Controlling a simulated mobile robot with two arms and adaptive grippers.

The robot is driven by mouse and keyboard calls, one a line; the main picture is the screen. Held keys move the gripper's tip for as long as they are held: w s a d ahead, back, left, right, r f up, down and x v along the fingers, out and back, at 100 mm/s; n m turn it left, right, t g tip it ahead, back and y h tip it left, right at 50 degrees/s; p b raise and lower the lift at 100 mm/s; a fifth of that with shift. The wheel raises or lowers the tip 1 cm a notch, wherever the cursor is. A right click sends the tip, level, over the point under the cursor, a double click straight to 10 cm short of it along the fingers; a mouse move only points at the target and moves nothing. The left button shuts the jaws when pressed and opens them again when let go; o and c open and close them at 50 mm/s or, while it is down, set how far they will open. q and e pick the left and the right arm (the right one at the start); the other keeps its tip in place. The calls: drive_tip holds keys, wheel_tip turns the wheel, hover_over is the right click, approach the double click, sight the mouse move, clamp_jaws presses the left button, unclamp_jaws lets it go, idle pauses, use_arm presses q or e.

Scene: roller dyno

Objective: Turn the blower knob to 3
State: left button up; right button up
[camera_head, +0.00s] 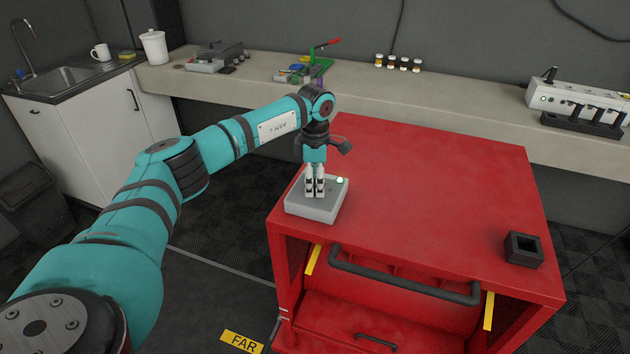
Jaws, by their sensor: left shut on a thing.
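A grey control box (312,211) sits on the front left corner of the red cabinet's top, with a lit greenish-white light (340,181) on its upper face. My left gripper (315,193) points straight down onto the top of this box. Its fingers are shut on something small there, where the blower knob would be. The fingers hide the knob, so its setting cannot be read. My right gripper is not in view.
The red cabinet (430,190) has a mostly clear top, with a black square holder (523,250) at its right. Behind runs a long bench (440,100) with small bottles, a green-and-red device (318,68) and a white power unit (580,97). A sink (60,80) is at left.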

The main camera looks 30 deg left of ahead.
sight(315, 183)
use_arm(q)
drive_tip(key=m, duration=0.4)
drive_tip(key=shift+w+r+b, duration=0.1)
drive_tip(key=shift+b, duration=0.3)
drive_tip(key=shift+m, duration=1.8)
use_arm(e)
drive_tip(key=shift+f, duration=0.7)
use_arm(q)
drive_tip(key=o, duration=1.2)
wheel_tip(315, 183, up, 12)
drive_tip(key=shift+r, duration=0.1)
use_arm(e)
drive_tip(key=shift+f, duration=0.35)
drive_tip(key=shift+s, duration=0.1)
